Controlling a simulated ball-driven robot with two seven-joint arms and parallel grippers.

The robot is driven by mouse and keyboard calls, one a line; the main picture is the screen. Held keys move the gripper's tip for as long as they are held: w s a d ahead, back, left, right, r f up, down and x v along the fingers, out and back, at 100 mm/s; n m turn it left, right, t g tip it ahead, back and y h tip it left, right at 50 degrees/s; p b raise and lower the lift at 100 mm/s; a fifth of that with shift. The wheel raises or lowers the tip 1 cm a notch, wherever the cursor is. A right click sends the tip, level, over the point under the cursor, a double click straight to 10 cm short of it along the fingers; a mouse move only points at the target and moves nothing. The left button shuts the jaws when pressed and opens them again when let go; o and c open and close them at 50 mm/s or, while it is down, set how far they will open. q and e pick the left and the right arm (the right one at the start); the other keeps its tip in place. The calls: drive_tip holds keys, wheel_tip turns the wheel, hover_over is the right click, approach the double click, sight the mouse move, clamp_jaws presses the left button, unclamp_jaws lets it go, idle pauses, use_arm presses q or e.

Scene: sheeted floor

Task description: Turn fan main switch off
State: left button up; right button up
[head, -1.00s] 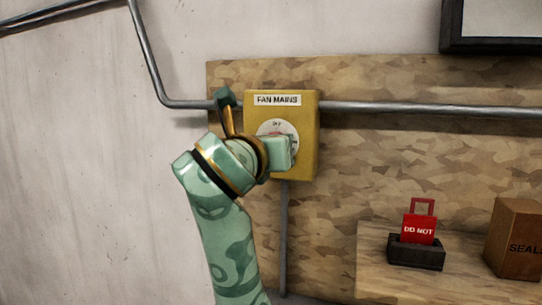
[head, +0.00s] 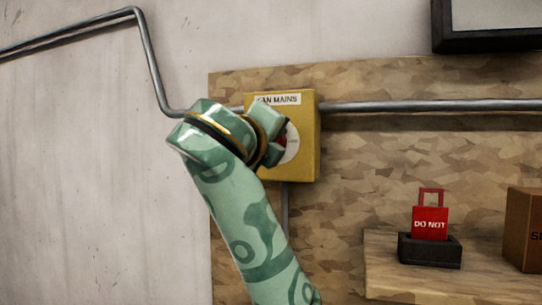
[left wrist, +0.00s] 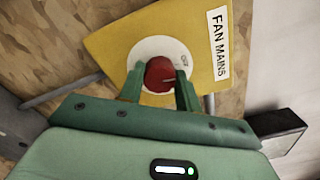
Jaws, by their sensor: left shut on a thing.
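The yellow switch box (head: 305,135) labelled FAN MAINS is on the camouflage-patterned wall board, and it also shows in the left wrist view (left wrist: 110,45). Its white round dial (left wrist: 150,47) carries a red knob (left wrist: 158,72) with a thin pale line that points right in the left wrist view, towards the label side. Small lettering, seemingly OFF, is beside the knob. My left gripper (left wrist: 160,79) has its green fingers on either side of the knob and is shut on it. In the head view my left gripper (head: 275,148) hides much of the dial. My right gripper is not in view.
A grey conduit (head: 420,106) runs into the box from the right. A red DO NOT tag (head: 430,222) stands in a black holder (head: 430,251) on a ledge at the lower right, beside a brown box (head: 525,230). A dark-framed panel (head: 490,44) hangs at the upper right.

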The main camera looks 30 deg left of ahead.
use_arm(q)
drive_tip(key=shift+n+b, duration=0.55)
drive_tip(key=shift+n, duration=0.15)
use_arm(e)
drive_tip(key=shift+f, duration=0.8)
use_arm(q)
drive_tip(key=o, duration=1)
drive_tip(key=shift+c, duration=0.2)
drive_tip(key=b+v, duration=1.6)
drive_tip(key=b, duration=0.4)
drive_tip(key=shift+b, duration=0.3)
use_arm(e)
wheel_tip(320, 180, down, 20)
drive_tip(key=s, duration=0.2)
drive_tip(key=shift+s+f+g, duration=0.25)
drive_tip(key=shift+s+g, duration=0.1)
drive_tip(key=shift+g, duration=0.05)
